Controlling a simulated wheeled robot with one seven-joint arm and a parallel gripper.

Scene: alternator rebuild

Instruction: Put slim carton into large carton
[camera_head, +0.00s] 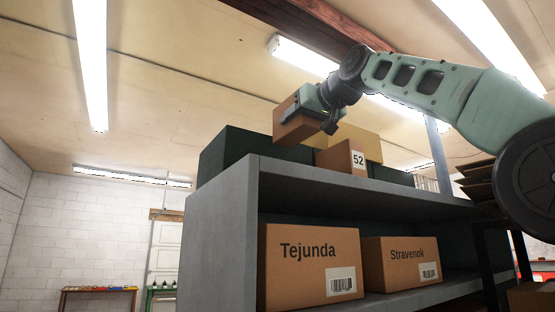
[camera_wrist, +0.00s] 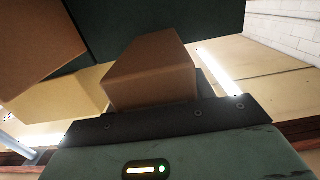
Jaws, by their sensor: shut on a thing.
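My gripper (camera_head: 318,108) is shut on a plain brown carton, which I take for the slim carton (camera_head: 291,122). It holds the carton tilted, above the top of the grey shelf unit. In the wrist view the held slim carton (camera_wrist: 152,72) sticks out beyond the dark gripper edge; the fingertips are hidden. Which box is the large carton I cannot tell for sure. On the top shelf stand a dark green box (camera_head: 235,157), a brown carton marked 52 (camera_head: 340,160) and a tan carton (camera_head: 365,144) behind it. Their openings are not visible from this low angle.
The grey shelf unit (camera_head: 222,230) fills the middle. Its lower shelf holds the Tejunda carton (camera_head: 305,273) and the Stravenok carton (camera_head: 390,273). A ceiling beam (camera_head: 300,22) and lamps hang above my arm. In the wrist view a brown carton (camera_wrist: 35,40) lies left of the held one.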

